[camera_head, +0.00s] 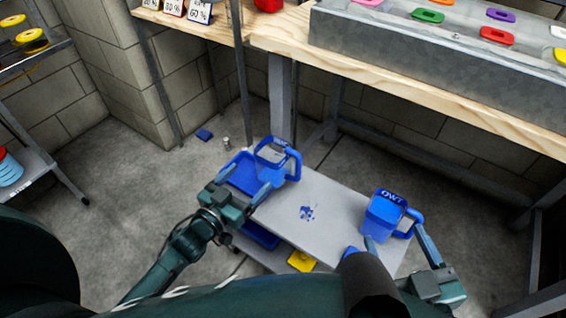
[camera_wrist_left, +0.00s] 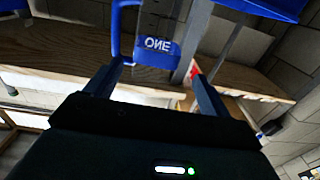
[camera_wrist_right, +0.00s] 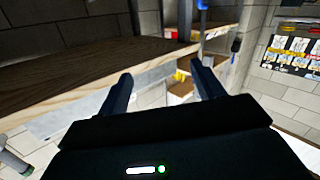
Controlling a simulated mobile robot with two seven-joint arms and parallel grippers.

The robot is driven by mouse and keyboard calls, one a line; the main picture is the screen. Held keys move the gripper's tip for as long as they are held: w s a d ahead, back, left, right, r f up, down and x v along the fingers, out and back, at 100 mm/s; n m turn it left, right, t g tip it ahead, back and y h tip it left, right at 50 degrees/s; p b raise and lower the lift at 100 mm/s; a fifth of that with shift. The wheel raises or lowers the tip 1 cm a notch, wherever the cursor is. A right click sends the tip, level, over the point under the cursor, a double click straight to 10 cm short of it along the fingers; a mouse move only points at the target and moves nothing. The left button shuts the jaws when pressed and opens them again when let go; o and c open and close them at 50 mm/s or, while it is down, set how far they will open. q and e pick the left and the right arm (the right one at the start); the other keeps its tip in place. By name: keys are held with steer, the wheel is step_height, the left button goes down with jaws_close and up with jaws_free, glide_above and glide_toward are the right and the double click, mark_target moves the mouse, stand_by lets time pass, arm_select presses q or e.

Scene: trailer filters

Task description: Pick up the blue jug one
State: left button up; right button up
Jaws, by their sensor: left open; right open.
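The blue jug one (camera_head: 277,160) is at the left back of a small grey table, its handle to the right. In the left wrist view its "ONE" label (camera_wrist_left: 157,46) shows between the fingers. My left gripper (camera_head: 256,176) is open at the near left side of this jug; contact cannot be told. A second blue jug (camera_head: 383,217), lettered "OWT" as I see it, stands at the table's right. My right gripper (camera_head: 396,240) is open near that second jug, which does not show between its fingers in the right wrist view.
The small grey table (camera_head: 330,198) has blue spots and a clear middle. A blue tray-like thing (camera_head: 240,175) lies beside jug one. A wooden workbench (camera_head: 420,97) with a metal trough (camera_head: 450,62) stands behind. Yellow (camera_head: 302,261) shows below the table top.

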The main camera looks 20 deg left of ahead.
mark_target(263, 163)
arm_select(q)
steer(key=b+x, duration=0.1)
steer(key=x, duration=0.6)
steer(key=b+x, duration=0.1)
steer(key=x, duration=0.2)
steer(key=shift+w+d+r+b, duration=0.1)
steer(key=shift+d+r+b, duration=0.2)
steer(key=shift+r+b, duration=0.05)
steer(key=shift+w+d, duration=0.15)
steer(key=shift+w, duration=0.3)
arm_select(e)
steer(key=shift+s+a+n+t+y, duration=0.3)
steer(key=shift+a+n+t+y, duration=0.45)
steer(key=shift+y, duration=0.35)
arm_select(q)
steer(key=shift+c, duration=0.5)
steer(key=c, duration=0.7)
